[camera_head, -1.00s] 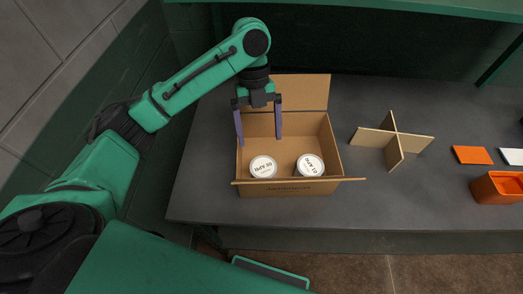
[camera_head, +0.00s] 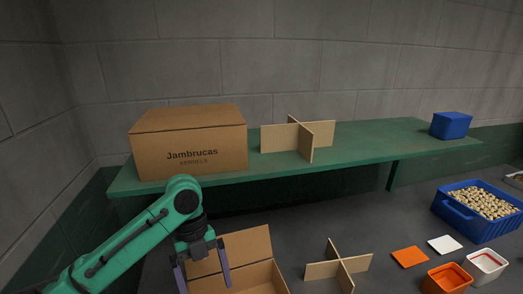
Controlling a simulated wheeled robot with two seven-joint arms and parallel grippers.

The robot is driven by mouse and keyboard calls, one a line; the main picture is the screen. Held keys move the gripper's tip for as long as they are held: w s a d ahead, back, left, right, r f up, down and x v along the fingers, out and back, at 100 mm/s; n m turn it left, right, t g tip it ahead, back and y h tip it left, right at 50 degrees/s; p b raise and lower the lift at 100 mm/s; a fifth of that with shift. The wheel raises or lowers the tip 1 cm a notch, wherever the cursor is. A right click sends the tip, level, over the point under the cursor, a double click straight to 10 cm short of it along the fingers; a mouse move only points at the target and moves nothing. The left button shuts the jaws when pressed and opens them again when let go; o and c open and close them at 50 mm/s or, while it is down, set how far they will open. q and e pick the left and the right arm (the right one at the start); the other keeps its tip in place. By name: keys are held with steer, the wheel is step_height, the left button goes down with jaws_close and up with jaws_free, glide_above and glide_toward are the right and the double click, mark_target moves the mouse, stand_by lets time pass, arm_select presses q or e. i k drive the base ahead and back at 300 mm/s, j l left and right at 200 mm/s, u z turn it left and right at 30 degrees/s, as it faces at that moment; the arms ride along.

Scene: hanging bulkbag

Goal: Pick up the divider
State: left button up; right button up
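A cardboard cross-shaped divider (camera_head: 338,268) stands upright on the dark table, right of the open cardboard box (camera_head: 245,243). A second, similar divider (camera_head: 298,136) stands on the green shelf, right of a closed box. My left gripper (camera_head: 202,272) is at the open box's left part, its two purple fingers wide apart with nothing visible between them. It is apart from both dividers. The lower part of the open box is cut off by the picture's bottom edge, and its contents are not seen now. My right gripper is not in view.
The closed Jambrucas box (camera_head: 190,145) fills the left end of the green shelf (camera_head: 370,142); a small blue box (camera_head: 451,125) is at its right end. Orange and white lids, an orange tub (camera_head: 449,279), a white tub and a blue crate of nuts (camera_head: 478,205) are at right.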

mark_target(341, 269)
steer(key=k+l, duration=0.2)
steer(key=k, duration=0.3)
steer(key=k+l, duration=0.2)
steer(key=k, duration=0.25)
steer(key=k+l, duration=0.2)
steer(key=k, duration=0.3)
